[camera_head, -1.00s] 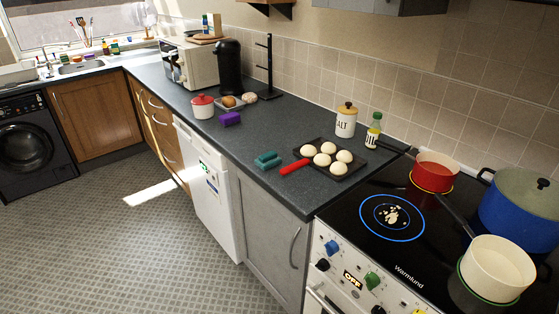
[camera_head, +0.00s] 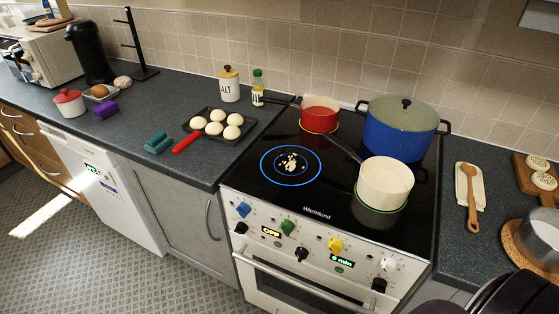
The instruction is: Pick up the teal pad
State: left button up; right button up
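The teal pad (camera_head: 158,143) lies on the dark grey counter (camera_head: 185,172), close to its front edge. It looks like a small block with a groove or fold along it. Neither of my grippers shows in the head view. Nothing hides the pad.
Several pale buns sit on the tray. The hob (camera_head: 330,205) on the right holds a red pan (camera_head: 319,115), a cream pan (camera_head: 384,183) and a blue pot (camera_head: 398,130).

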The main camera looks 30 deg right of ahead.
aim_at(160, 141)
jog(key=z, duration=0.35)
jog(key=i+j+z, duration=0.1)
jog(key=j+z, duration=1.05)
jog(key=z, duration=0.15)
jog(key=j+z, duration=0.45)
